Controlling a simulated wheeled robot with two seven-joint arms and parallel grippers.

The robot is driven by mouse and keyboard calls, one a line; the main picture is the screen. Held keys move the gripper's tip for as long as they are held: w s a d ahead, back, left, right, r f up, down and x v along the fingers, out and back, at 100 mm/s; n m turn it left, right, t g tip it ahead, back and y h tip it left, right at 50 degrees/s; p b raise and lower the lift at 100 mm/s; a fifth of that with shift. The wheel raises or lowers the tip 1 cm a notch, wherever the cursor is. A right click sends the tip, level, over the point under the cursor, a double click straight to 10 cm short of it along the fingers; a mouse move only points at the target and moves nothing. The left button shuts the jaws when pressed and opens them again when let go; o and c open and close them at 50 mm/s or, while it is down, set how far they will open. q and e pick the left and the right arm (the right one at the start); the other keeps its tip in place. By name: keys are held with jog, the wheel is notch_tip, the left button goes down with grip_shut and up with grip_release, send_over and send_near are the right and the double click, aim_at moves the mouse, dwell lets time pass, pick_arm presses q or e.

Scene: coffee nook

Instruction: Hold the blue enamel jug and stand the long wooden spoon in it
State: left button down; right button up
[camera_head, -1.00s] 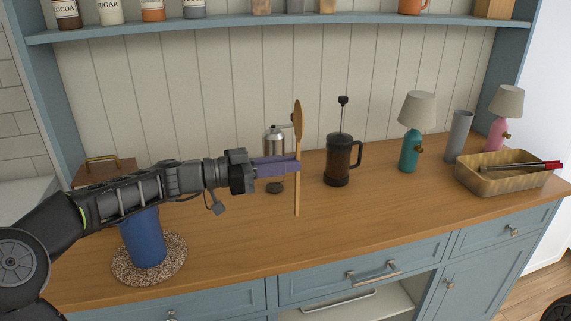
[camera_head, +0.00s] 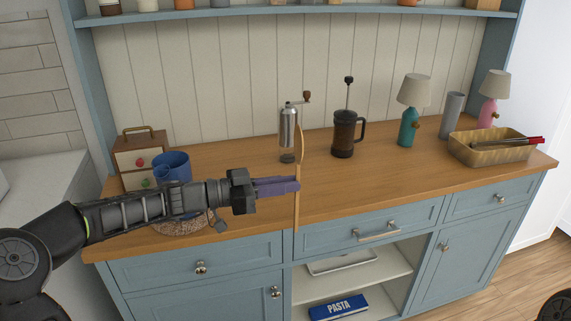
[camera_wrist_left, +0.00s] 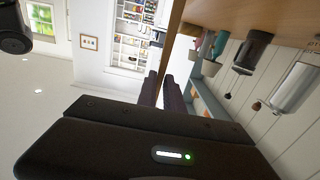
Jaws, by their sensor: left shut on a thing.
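My left gripper (camera_head: 297,185) is shut on the long wooden spoon (camera_head: 297,211) in front of the counter's middle. The spoon is upright, its bowl end up beside the coffee grinder and its handle hanging down past the counter's front edge in the picture. In the left wrist view the spoon (camera_wrist_left: 172,45) crosses between the fingertips (camera_wrist_left: 161,88). The blue enamel jug (camera_head: 172,167) stands on a speckled round mat (camera_head: 182,228) at the counter's left. My left forearm hides the jug's lower part. My right gripper is not in view.
A metal coffee grinder (camera_head: 289,131) stands close behind the spoon. A French press (camera_head: 343,135), lamps (camera_head: 409,127), a grey cylinder (camera_head: 452,116) and a basket with pens (camera_head: 487,156) stand to the right. A small drawer box (camera_head: 135,158) is behind the jug. The front middle counter is clear.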

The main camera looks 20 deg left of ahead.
pick_arm(q)
jog(key=s+f, duration=0.6)
jog(key=f, duration=0.4)
jog(key=s+a+f+t, duration=0.1)
jog(key=s+f, duration=0.6)
jog(key=f, duration=0.4)
jog(key=shift+f+n+y, duration=0.3)
